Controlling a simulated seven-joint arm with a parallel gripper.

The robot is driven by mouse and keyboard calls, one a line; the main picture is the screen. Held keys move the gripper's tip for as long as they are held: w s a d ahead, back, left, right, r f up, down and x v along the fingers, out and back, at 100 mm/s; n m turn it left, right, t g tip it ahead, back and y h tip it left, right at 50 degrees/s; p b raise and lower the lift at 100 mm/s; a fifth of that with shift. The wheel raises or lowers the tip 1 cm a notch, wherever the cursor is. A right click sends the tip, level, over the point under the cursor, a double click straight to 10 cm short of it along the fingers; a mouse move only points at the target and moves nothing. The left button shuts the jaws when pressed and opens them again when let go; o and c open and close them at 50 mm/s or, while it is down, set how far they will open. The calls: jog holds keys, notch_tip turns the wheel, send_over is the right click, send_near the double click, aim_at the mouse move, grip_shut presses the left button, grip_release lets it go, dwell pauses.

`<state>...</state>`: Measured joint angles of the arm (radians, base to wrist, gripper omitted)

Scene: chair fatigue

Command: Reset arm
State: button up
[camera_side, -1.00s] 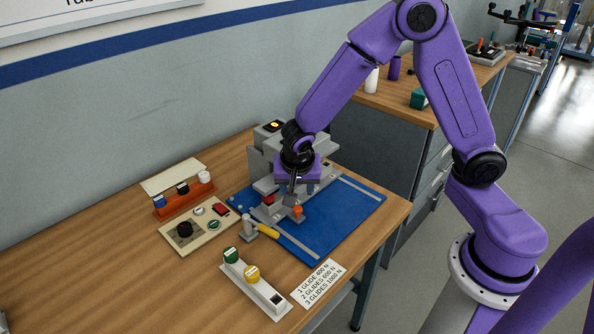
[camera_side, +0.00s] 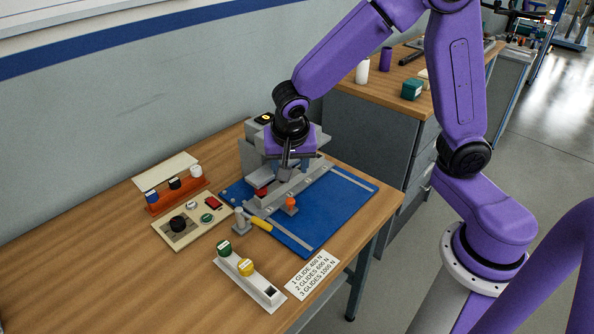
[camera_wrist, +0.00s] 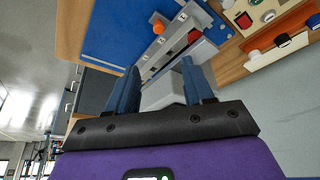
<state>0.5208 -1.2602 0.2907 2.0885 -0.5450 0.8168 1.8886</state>
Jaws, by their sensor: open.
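My gripper (camera_side: 287,160) hangs above the grey test fixture (camera_side: 312,183) at the back of the blue mat (camera_side: 340,205). In the wrist view its two blue fingers are apart, with my gripper (camera_wrist: 160,82) facing a pale grey block (camera_wrist: 162,92). Nothing is clearly held between the fingers. A long grey rail with several numbered marks (camera_wrist: 160,44) lies beyond the fingertips.
A control panel (camera_side: 164,231) with a black knob and an orange rack of capped pieces (camera_side: 178,196) stand left. A grey holder with green and yellow pieces (camera_side: 266,292) and a load card (camera_side: 312,275) lie in front. Bare wood is free at far left.

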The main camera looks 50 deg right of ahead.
jog(key=s+d+r+n+g+y, duration=0.1)
jog(key=s+d+r+n, duration=0.1)
jog(key=s+n, duration=0.8)
jog(key=s+d+r+n+g+y, duration=0.2)
jog(key=s+n, duration=0.9)
jog(key=s, duration=0.3)
jog(key=shift+w, duration=0.1)
